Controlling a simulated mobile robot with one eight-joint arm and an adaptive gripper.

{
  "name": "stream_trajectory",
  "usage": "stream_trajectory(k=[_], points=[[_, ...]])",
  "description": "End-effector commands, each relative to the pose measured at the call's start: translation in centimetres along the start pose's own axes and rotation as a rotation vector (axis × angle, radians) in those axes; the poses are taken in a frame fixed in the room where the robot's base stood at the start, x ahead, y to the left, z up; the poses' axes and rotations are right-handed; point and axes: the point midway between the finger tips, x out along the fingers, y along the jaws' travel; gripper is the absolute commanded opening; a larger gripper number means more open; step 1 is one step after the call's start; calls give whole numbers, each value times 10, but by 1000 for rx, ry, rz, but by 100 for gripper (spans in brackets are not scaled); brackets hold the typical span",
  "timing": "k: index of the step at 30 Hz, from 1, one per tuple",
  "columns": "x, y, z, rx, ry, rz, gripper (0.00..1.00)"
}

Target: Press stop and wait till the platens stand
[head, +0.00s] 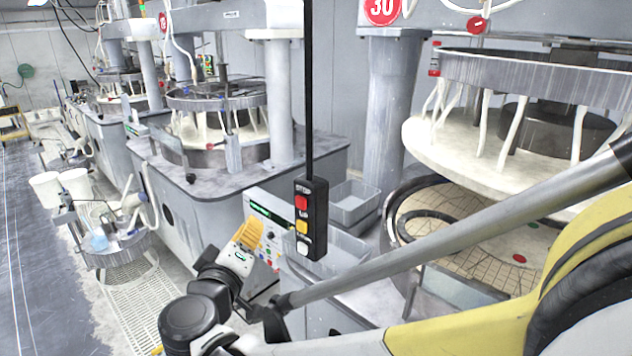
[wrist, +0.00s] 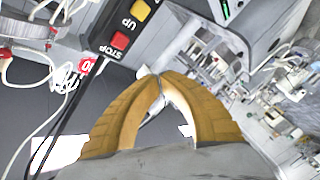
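A black hanging pendant (head: 311,219) has a red STOP button (head: 301,202), a yellow UP button (head: 302,227) and a white button (head: 303,248) below. In the wrist view the red button (wrist: 120,41) and yellow button (wrist: 140,10) are both clear of my fingers. My gripper (head: 250,232) is left of the pendant in the head view. In the wrist view its yellow fingertips (wrist: 158,75) meet with nothing between them. The nearest machine has a cream upper platen (head: 450,160) above a tiled lower platen (head: 455,270). I cannot tell whether the platens are turning.
A control panel (head: 268,235) with a green display stands behind my gripper. Grey bins (head: 354,203) sit behind the pendant. Another polishing machine (head: 220,200) stands further back, and a small round stand (head: 110,250) with white containers is at left. The far-left floor (head: 45,280) is clear.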

Motion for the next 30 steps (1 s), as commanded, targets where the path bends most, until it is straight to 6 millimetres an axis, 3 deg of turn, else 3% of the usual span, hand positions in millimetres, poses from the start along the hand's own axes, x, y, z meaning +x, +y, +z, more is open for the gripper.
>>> stream_trajectory(k=[7, 21, 30], points=[[11, 7, 6, 0, -2, 1, 0], [60, 32, 33, 0, -3, 2, 0], [70, 38, 38, 0, -2, 0, 0]])
